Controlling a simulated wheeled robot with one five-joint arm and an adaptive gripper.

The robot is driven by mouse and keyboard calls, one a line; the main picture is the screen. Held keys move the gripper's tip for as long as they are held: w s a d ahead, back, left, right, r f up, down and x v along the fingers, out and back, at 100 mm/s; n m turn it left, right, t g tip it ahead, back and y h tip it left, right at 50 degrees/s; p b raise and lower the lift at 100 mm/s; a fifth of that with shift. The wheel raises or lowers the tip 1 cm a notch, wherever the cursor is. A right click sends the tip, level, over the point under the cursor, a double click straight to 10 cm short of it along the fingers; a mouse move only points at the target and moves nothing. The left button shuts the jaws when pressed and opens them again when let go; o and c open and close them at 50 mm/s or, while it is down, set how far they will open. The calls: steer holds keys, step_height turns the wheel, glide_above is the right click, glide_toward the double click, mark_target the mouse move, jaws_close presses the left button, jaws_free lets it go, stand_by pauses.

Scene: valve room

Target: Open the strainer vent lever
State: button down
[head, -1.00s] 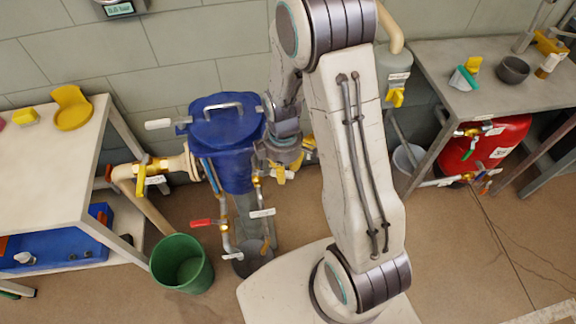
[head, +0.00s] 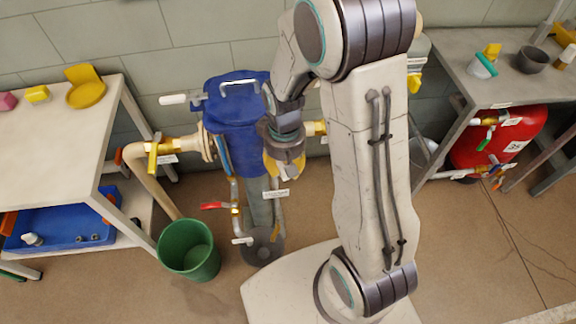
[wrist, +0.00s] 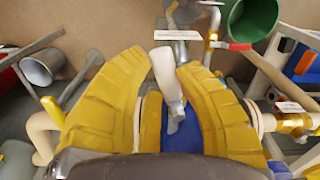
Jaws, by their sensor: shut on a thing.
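The strainer is a blue vessel (head: 236,118) with a metal handle on its lid, left of my arm in the head view. My gripper (head: 284,172) is at its right side, above a white label tag (head: 276,193). In the wrist view, the yellow fingers of my gripper (wrist: 168,85) stand on both sides of a white-handled lever (wrist: 164,72), shut on it. The handle points away past the fingertips, toward the tag (wrist: 177,35). In the head view my gripper hides this lever. I cannot read the tag.
A red lever (head: 212,206) and a lower white lever (head: 243,241) are on the strainer's pipework. A green bucket (head: 188,252) stands on the floor at left. A yellow valve lever (head: 153,155) is on the left pipe. Tables stand on both sides.

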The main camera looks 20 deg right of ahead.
steer(key=shift+s+a+f+m+b, duration=0.1)
steer(key=shift+a+m+b, duration=0.05)
steer(key=shift+a+m, duration=0.55)
steer(key=shift+s+a+m+b, duration=0.15)
steer(key=shift+a+m, duration=0.2)
steer(key=shift+m, duration=0.55)
steer(key=shift+w, duration=0.1)
steer(key=c, duration=0.9)
jaws_free()
steer(key=shift+w, duration=0.1)
steer(key=shift+o, duration=0.2)
step_height(320, 180, up, 12)
